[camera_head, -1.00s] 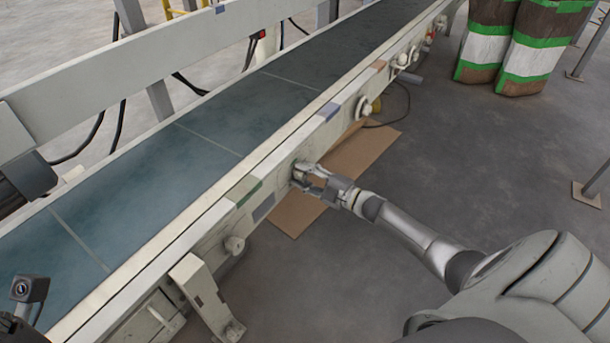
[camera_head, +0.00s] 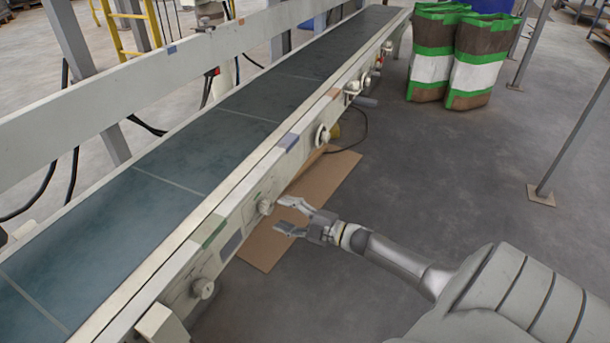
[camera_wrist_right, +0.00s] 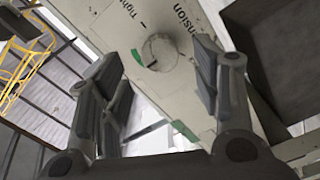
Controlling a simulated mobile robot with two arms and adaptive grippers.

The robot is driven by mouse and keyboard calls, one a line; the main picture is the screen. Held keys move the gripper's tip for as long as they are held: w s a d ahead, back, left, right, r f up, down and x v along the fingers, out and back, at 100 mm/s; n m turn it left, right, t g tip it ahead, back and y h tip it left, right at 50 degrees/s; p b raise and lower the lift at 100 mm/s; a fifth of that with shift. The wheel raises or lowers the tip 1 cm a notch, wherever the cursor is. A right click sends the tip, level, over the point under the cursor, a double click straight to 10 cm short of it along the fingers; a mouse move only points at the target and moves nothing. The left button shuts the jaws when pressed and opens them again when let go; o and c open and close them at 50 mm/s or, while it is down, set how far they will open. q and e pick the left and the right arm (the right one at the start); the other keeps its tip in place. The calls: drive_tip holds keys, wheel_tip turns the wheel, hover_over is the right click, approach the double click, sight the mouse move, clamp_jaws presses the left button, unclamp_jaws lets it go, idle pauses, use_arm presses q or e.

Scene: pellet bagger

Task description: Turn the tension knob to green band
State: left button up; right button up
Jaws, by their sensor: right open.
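The tension knob (camera_head: 265,207) is a small pale round knob on the conveyor's side rail. In the right wrist view the knob (camera_wrist_right: 160,51) sits on a pale panel with printed words "Tight" and "Tension", a small green mark at its left and a short dark mark at its lower edge. My right gripper (camera_head: 280,214) is open and empty, a little to the right of the knob and apart from it. In the wrist view its fingers (camera_wrist_right: 163,75) stand either side of the knob. My left gripper is not in view.
The conveyor belt (camera_head: 170,198) runs diagonally to the back. Other pale knobs stick out along the rail, one nearer (camera_head: 203,288) and one farther (camera_head: 322,135). A cardboard sheet (camera_head: 265,250) lies on the floor below. Striped bags (camera_head: 477,70) stand at the back right.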

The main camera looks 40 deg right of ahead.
drive_tip(key=v, duration=0.6)
drive_tip(key=shift+s+d, duration=0.15)
drive_tip(key=shift+s, duration=0.15)
